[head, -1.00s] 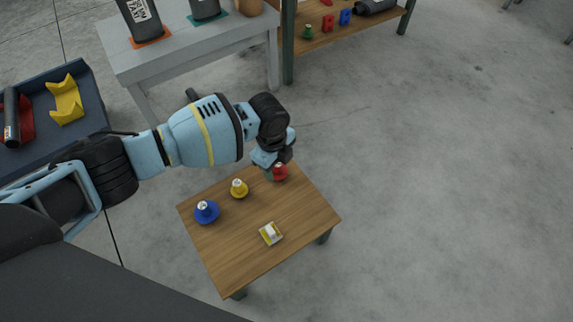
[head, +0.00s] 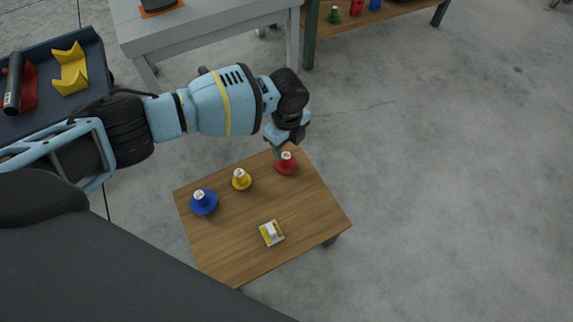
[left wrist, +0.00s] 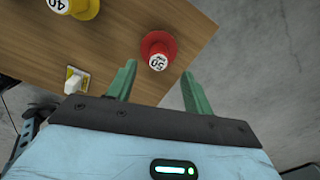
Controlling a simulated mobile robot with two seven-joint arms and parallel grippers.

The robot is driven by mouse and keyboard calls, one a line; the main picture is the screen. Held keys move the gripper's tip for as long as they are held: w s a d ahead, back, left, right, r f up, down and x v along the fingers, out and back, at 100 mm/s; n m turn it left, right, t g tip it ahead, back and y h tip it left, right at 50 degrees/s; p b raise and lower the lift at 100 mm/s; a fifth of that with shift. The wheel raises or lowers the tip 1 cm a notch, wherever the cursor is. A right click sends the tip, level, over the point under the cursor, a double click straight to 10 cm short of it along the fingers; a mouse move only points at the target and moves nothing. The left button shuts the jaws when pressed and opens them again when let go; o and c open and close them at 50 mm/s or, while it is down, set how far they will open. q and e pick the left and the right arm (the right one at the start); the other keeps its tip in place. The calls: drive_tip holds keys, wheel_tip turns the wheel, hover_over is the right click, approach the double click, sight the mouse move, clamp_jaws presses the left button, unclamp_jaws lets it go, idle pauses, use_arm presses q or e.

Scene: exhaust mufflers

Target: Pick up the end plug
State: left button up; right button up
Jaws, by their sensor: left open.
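Three end plugs with white-topped stems stand on a small wooden table (head: 250,245): a red plug (head: 287,167), a yellow plug (head: 241,180) and a blue plug (head: 205,204). My left gripper (head: 277,152) is open and empty, just behind the red plug at the table's back corner. In the left wrist view, the red plug (left wrist: 157,46), marked 50, lies beyond and between the two green fingers (left wrist: 160,85), apart from them. The yellow plug (left wrist: 80,8), marked 40, is partly cut off at the top. My right gripper is not in view.
A small yellow-and-white item (head: 271,232) lies on the table's front part. A grey bench (head: 205,30) and a wooden shelf (head: 385,14) stand behind. A dark tray (head: 45,110) with yellow and red holders is at left. Floor at right is clear.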

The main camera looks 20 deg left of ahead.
sight(287, 156)
use_arm(q)
wheel_tip(287, 156, down, 5)
drive_tip(key=b, duration=0.3)
drive_tip(key=shift+s+f, duration=0.1)
drive_tip(key=shift+s, duration=0.05)
drive_tip(key=shift+c, duration=0.6)
clamp_jaws()
